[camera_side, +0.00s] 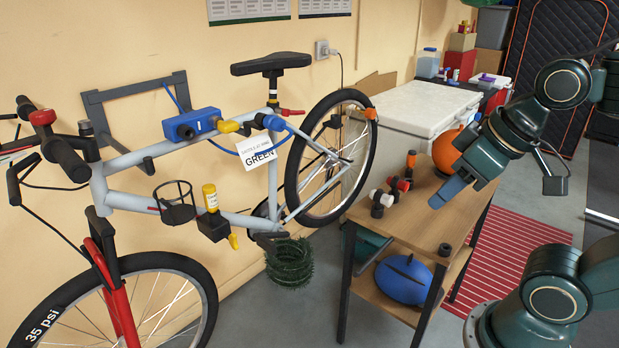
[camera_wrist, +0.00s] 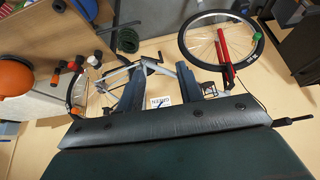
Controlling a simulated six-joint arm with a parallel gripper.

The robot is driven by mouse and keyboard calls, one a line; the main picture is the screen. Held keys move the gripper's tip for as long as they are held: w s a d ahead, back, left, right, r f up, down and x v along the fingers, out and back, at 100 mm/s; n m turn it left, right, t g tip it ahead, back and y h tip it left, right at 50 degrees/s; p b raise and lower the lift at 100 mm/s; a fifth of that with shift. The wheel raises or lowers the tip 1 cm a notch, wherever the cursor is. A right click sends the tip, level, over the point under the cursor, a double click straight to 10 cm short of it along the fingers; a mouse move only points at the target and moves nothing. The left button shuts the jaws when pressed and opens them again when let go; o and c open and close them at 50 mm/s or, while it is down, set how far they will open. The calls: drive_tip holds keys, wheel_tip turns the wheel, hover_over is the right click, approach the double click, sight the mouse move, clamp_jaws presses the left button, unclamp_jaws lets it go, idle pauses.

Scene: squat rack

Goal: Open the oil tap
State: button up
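A small yellow bottle (camera_side: 210,197) stands upright in a black holder (camera_side: 213,228) on the bike's lower frame tube. A yellow lever (camera_side: 233,241) hangs at the holder's lower right, probably the oil tap; its open or closed position cannot be told. A second yellow handle (camera_side: 228,127) sticks out of a blue box (camera_side: 192,124) on the top tube. My gripper (camera_side: 447,191) is above the wooden table, well to the right of the bike. In the wrist view, my gripper's two blue fingers (camera_wrist: 161,88) are apart with nothing held. The lever cannot be made out there.
The bike (camera_side: 150,207) is mounted along the wall, with a sign (camera_side: 258,149) reading GREEN. The wooden table (camera_side: 425,215) holds an orange ball (camera_side: 447,150) and red, black and white dumbbells (camera_side: 391,189). A green coil (camera_side: 289,263) hangs below the bike. The air between gripper and bike looks free.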

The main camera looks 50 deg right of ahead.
drive_tip(key=c, duration=0.6)
drive_tip(key=shift+w+r, duration=0.1)
drive_tip(key=shift+w, duration=0.1)
clamp_jaws()
drive_tip(key=w+f+n+y, duration=0.1)
drive_tip(key=w+y, duration=0.1)
drive_tip(key=w, duration=2.4)
drive_tip(key=w+d+f+y, duration=0.2)
drive_tip(key=w+f, duration=0.6)
drive_tip(key=f, duration=0.2)
drive_tip(key=w+d+f+g+y, duration=0.1)
drive_tip(key=w+d+f, duration=0.1)
drive_tip(key=w+f, duration=0.7)
wheel_tip(320, 180, down, 2)
drive_tip(key=shift+f+y, duration=0.2)
drive_tip(key=shift+y, duration=0.2)
